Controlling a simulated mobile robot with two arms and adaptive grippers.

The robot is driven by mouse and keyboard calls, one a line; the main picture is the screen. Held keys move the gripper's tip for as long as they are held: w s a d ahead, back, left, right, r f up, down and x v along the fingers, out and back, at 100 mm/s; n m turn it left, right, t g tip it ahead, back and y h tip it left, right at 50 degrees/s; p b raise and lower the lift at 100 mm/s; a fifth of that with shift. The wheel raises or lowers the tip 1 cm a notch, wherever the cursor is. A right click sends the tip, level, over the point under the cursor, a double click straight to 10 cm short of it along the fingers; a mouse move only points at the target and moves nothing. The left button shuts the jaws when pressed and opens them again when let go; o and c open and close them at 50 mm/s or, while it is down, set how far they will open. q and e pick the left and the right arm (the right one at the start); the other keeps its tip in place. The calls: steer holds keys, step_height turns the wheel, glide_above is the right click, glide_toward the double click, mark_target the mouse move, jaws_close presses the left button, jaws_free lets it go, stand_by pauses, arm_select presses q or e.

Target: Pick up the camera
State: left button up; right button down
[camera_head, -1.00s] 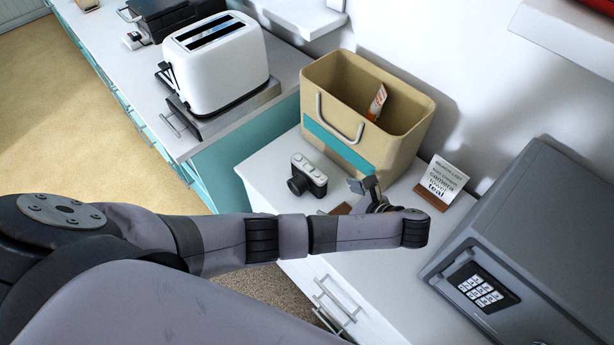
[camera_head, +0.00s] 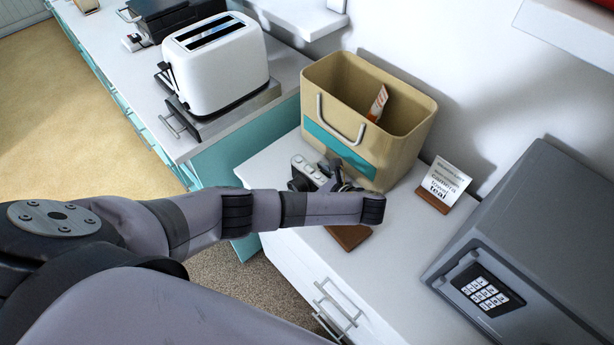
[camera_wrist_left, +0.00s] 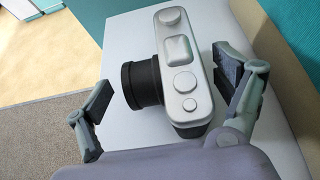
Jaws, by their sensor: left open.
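The camera (camera_head: 305,171) is silver with a black lens and lies on the white counter (camera_head: 278,160) in front of the beige bin. In the left wrist view the camera (camera_wrist_left: 183,75) sits between the two fingers of my left gripper (camera_wrist_left: 168,88), its lens facing the left finger. The fingers are apart and do not appear to close on it. In the head view my left gripper (camera_head: 336,180) is beside the camera and partly hides its right side. My right gripper is not in view.
The beige bin (camera_head: 412,135) with a teal band stands close behind the camera and holds an orange-and-white item (camera_head: 377,104). A brown flat object (camera_head: 348,237) lies in front. A small sign (camera_head: 443,185) and a grey safe (camera_head: 535,235) are to the right. A white toaster (camera_head: 215,65) is at left.

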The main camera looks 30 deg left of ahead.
arm_select(q)
steer(key=shift+w+a+f, duration=0.2)
steer(key=shift+a+f, duration=0.05)
steer(key=shift+a, duration=0.15)
steer(key=shift+d, duration=0.1)
steer(key=shift+c, duration=0.2)
steer(key=shift+c, duration=0.6)
steer(key=shift+r, duration=0.1)
steer(key=c, duration=1.6)
